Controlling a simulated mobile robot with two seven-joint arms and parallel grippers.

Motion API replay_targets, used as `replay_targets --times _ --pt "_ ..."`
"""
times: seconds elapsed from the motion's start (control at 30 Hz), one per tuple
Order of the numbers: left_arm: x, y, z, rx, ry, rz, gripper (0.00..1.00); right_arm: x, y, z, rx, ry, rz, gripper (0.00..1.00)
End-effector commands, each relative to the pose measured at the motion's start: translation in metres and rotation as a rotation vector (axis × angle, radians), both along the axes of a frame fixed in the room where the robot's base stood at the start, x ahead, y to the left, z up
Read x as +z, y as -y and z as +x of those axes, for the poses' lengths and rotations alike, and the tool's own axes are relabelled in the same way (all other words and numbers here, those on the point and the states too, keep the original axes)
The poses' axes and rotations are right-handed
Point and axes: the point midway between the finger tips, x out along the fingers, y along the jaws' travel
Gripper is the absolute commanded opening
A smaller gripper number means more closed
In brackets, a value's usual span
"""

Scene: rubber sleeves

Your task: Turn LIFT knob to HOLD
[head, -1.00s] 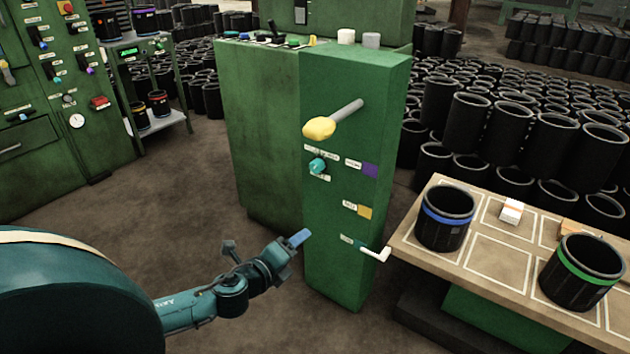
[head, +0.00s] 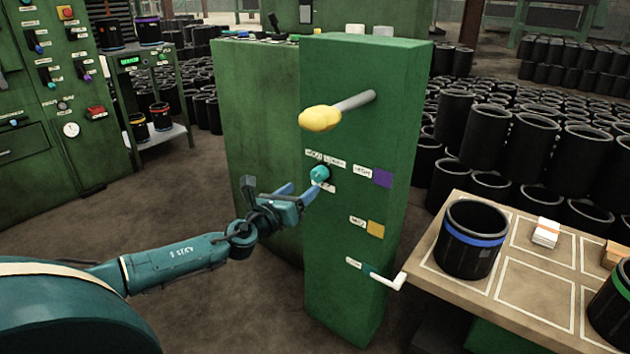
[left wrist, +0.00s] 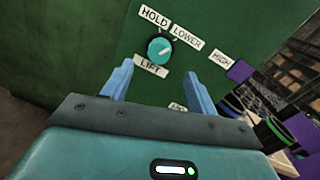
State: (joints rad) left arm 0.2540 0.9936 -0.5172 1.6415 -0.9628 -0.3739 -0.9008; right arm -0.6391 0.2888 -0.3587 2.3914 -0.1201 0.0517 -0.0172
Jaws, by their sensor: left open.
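The round teal knob (head: 319,173) is on the front of the green post, below the yellow-ended lever. The left wrist view shows the knob (left wrist: 159,50) with HOLD (left wrist: 155,16), LOWER (left wrist: 187,38) and LIFT (left wrist: 151,65) labels around it. A pale pointer mark is on its face; its exact setting is hard to read. My left gripper (head: 301,190) is open and empty, close to the knob in the head view. In the left wrist view its two blue fingers (left wrist: 159,85) are spread, with the knob beyond and between them. My right gripper is not in view.
The yellow-ended lever (head: 337,110) sticks out above the knob. A white handle (head: 385,278) juts out low on the post. A wooden table (head: 470,283) with black sleeves stands at the right. Open floor lies to the left of the post.

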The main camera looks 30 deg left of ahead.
Motion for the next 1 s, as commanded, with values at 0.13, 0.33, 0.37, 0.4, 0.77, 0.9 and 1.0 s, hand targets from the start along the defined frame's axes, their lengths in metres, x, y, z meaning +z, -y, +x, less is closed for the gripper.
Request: replay_targets --times 0.13,0.33,0.37,0.4,0.77,0.9,1.0 --pt "0.0 0.0 0.027 0.001 0.004 -0.003 0.59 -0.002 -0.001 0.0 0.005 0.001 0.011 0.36" --pt "-0.002 0.0 0.056 0.001 0.001 -0.004 0.59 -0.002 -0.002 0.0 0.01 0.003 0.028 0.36" --pt "-0.001 0.0 0.059 0.001 0.002 -0.003 0.59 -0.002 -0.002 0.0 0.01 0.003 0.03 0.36" --pt "-0.001 -0.001 0.063 0.001 0.001 -0.002 0.59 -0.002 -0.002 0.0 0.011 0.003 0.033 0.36" --pt "-0.001 0.0 0.074 -0.001 -0.002 -0.001 0.59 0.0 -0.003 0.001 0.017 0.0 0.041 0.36" --pt "-0.001 0.0 0.074 -0.001 -0.002 -0.002 0.56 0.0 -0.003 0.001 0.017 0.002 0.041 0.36" --pt "-0.001 0.0 0.074 -0.001 -0.002 -0.002 0.48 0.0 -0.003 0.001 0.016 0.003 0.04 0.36"
